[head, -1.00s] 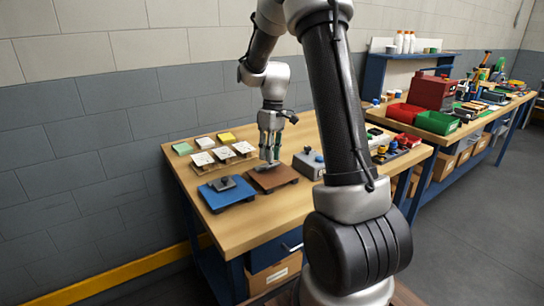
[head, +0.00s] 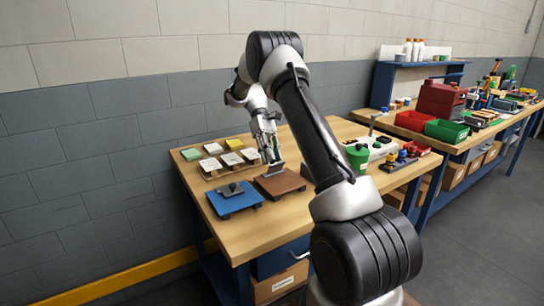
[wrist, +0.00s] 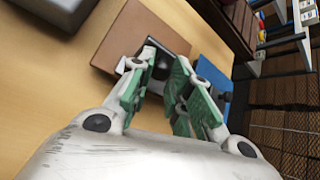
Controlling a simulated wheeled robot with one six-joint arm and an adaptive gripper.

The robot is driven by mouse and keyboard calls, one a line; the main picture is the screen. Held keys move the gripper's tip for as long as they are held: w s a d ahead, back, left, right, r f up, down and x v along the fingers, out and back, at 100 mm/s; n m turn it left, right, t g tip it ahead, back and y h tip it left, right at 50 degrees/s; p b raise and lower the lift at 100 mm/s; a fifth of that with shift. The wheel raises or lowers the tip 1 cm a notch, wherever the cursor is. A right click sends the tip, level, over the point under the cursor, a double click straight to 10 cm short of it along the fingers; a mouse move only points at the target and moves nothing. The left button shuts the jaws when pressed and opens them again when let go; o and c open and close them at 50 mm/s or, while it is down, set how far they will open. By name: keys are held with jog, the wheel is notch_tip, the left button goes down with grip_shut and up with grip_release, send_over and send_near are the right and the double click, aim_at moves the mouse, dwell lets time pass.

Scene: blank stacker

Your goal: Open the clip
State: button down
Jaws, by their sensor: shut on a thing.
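My gripper (head: 270,157) is over the brown board (head: 292,183) on the workbench, tilted, with its green-padded fingers pointing down. It is shut on a small grey part of the clip (head: 276,169), which stands tilted at the board's back left. In the wrist view my gripper (wrist: 164,62) has its fingers either side of a dark knob on the clip's grey plate (wrist: 131,65), with the brown board (wrist: 140,25) behind. The fingers hide much of the clip, so I cannot tell how far it is open.
A blue board (head: 240,204) with a dark grey fixture (head: 231,189) lies left of the brown board. White tiles (head: 210,164), a green pad (head: 190,154) and a yellow pad (head: 234,143) lie behind. A green container (head: 357,156) stands at the right, partly behind my arm.

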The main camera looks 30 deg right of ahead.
jog(key=shift+w+f, duration=0.1)
dwell(0.4)
jog(key=c, duration=1.3)
grip_release()
